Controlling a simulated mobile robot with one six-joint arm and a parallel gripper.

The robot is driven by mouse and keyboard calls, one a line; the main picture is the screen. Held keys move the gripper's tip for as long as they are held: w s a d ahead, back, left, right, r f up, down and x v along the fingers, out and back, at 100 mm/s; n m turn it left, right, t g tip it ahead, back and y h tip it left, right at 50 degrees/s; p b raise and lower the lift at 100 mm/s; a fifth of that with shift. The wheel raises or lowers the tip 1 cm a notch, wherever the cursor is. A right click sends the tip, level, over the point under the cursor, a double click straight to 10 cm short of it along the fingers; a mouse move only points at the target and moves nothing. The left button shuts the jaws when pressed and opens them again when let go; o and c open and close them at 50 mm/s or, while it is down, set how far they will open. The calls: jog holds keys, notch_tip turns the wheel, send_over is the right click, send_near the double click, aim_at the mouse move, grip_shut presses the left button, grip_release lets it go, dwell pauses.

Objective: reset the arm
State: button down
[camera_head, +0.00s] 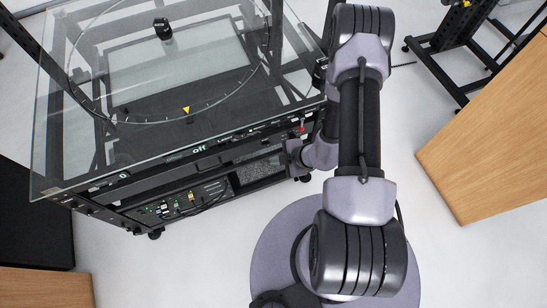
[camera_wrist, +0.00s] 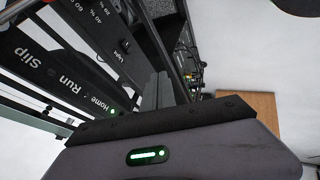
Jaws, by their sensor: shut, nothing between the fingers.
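My arm (camera_head: 362,120) reaches up the picture from my round base, in front of the right end of the glass-topped turntable (camera_head: 75,150). My gripper (camera_wrist: 166,90) is shut and empty in the wrist view, its fingers pointing past the front panel (camera_wrist: 60,65). That panel carries the words Slip, Run, Home and Light, and a green light shows near Home. In the head view the wrist is beside the right end of the panel, and the fingertips are hard to make out. I cannot tell whether they touch it.
A small black object (camera_head: 162,28) and a yellow triangular marker (camera_head: 186,110) show at the turntable. A wooden surface (camera_head: 490,130) is at the right, with a black wheeled stand (camera_head: 455,45) behind it. Pale floor (camera_head: 200,260) is open in front of the turntable.

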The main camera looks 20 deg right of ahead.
dwell(0.3)
jog(key=w+a+r+n+y, duration=0.1)
jog(key=w+a+r+n, duration=0.15)
jog(key=r+n, duration=0.3)
jog(key=w+a+r+n+y, duration=0.1)
jog(key=w+a+r+n, duration=0.2)
jog(key=r, duration=0.4)
jog(key=s+a+r+n+g+y+b, duration=0.1)
jog(key=a+r+n, duration=0.2)
jog(key=r+n, duration=0.5)
jog(key=s+a+r+n+y+b, duration=0.1)
jog(key=s+a+r+n, duration=0.15)
jog(key=r+n, duration=0.5)
jog(key=s+d+r+n+h, duration=0.2)
jog(key=s+r+n, duration=0.4)
jog(key=n, duration=0.7)
jog(key=s+d+r+n+t+h+b, duration=0.1)
jog(key=s+r+n+h, duration=0.3)
jog(key=n, duration=0.9)
jog(key=s+d+r, duration=0.1)
jog(key=s+r, duration=0.1)
jog(key=s, duration=0.2)
jog(key=shift+s+r+n+h, duration=0.3)
jog(key=shift+r+n, duration=0.1)
jog(key=shift+d, duration=0.1)
